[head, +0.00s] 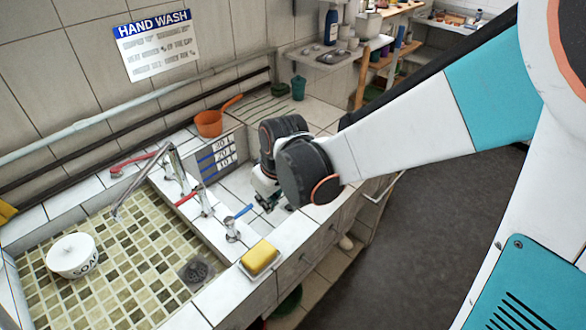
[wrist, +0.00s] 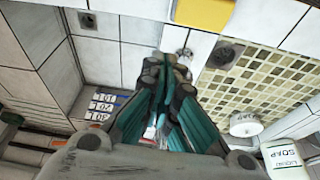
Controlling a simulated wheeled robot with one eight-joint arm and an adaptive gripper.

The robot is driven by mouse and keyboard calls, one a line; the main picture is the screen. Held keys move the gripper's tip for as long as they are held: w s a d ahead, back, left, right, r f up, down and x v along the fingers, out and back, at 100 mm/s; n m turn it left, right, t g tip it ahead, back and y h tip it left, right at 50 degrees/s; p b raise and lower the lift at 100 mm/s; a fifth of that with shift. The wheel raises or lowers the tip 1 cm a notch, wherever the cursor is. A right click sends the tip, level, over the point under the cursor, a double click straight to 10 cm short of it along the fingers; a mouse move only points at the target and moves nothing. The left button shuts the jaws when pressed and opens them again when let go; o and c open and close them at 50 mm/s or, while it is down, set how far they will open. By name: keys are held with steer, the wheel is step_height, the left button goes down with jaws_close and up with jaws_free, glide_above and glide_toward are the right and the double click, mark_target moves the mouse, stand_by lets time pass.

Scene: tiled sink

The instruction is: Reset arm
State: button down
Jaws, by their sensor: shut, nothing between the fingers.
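My arm reaches from the right of the head view over the tiled counter, bent at a dark joint. My gripper (head: 268,203) points down-left just behind the tap with the blue lever (head: 243,211). In the wrist view my gripper (wrist: 172,62) has its teal-sided fingers brought together at the tips, with nothing visible between them. The sensed contact point with the counter cannot be made out.
A yellow sponge (head: 260,255) lies on a dish at the counter's front edge. A tall metal faucet (head: 176,168) and an orange dipper (head: 209,123) stand nearby. Open floor (head: 420,240) lies right.

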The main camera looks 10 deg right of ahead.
steer(key=s+d+r+m+t+h, duration=0.1)
steer(key=s+d+r+m+t, duration=0.3)
steer(key=s+d+r, duration=0.8)
steer(key=shift+s+d+r+m+h, duration=0.3)
steer(key=shift+s+d+m, duration=0.65)
steer(key=shift+s, duration=0.35)
